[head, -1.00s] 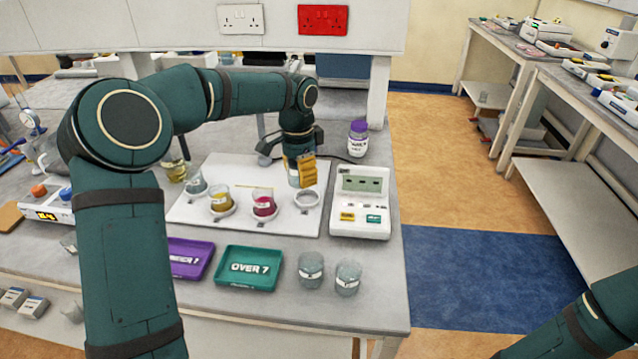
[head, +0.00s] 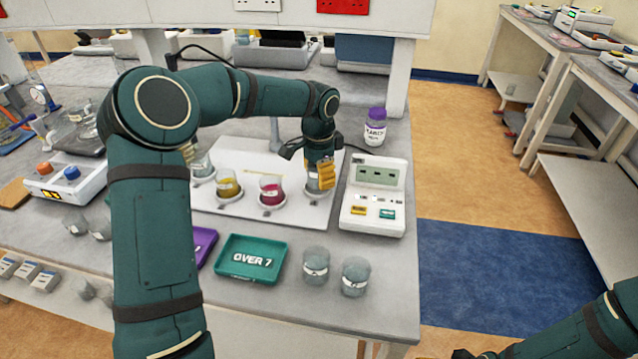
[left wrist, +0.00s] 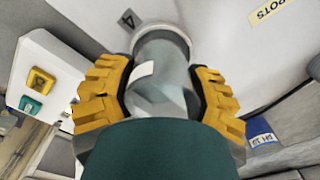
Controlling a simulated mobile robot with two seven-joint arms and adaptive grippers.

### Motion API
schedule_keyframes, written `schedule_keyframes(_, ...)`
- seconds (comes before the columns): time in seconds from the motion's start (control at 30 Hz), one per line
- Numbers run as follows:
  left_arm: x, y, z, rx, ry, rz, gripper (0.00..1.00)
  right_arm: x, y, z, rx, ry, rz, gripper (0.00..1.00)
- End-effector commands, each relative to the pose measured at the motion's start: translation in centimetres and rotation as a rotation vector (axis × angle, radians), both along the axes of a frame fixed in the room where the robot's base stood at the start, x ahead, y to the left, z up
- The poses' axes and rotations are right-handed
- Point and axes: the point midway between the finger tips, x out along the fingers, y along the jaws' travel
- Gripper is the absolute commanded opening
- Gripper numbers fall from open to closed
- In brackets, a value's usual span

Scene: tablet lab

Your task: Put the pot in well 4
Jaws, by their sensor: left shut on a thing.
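My left gripper (head: 324,178) is shut on a clear glass pot (head: 311,183) with a white label. In the left wrist view the pot (left wrist: 160,78) lies between the yellow finger pads. Its far end is at a pale ring (left wrist: 166,30) beside the label "4" on the white board (head: 300,160). I cannot tell whether the pot is fully seated there or just above. Other wells hold a yellow-liquid pot (head: 228,186), a red-liquid pot (head: 271,191) and a clear pot (head: 203,168). Only a dark part of what looks like my right gripper (head: 475,354) shows at the bottom edge.
A white instrument (head: 373,205) stands close right of the board. A purple-capped bottle (head: 375,127) is behind it. A green "OVER 7" tray (head: 250,259), a purple tray (head: 203,244) and two clear pots (head: 316,266) (head: 355,277) are in front.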

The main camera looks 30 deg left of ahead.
Motion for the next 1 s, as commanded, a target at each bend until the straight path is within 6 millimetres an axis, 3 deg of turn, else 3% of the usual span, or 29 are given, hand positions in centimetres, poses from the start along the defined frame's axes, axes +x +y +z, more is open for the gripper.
schedule_keyframes(0.03, 0.0, 0.0, -1.1, -0.001, 0.002, -0.001, 0.18, 0.1, 0.0, -0.5, 0.0, -0.002, -0.001, 0.47)
schedule_keyframes(0.13, 0.0, 0.0, -2.0, 0.0, 0.001, -0.001, 0.18, 0.1, 0.0, -0.7, 0.0, -0.003, -0.001, 0.47)
schedule_keyframes(0.73, 0.0, 0.0, -3.0, 0.0, 0.002, -0.002, 0.18, 0.2, 0.0, -0.9, -0.001, -0.005, -0.002, 0.47)
schedule_keyframes(0.77, -0.1, 0.0, -3.1, 0.0, 0.003, -0.002, 0.61, 0.2, 0.0, -0.9, -0.001, -0.005, -0.001, 0.47)
schedule_keyframes(0.83, -0.1, 0.0, -3.1, -0.001, 0.006, -0.002, 0.85, 0.2, 0.0, -0.9, -0.001, -0.005, -0.001, 0.47)
schedule_keyframes(1.0, -0.1, 0.0, -3.1, -0.001, 0.004, -0.001, 0.89, 0.2, 0.0, -0.9, -0.001, -0.005, -0.001, 0.47)
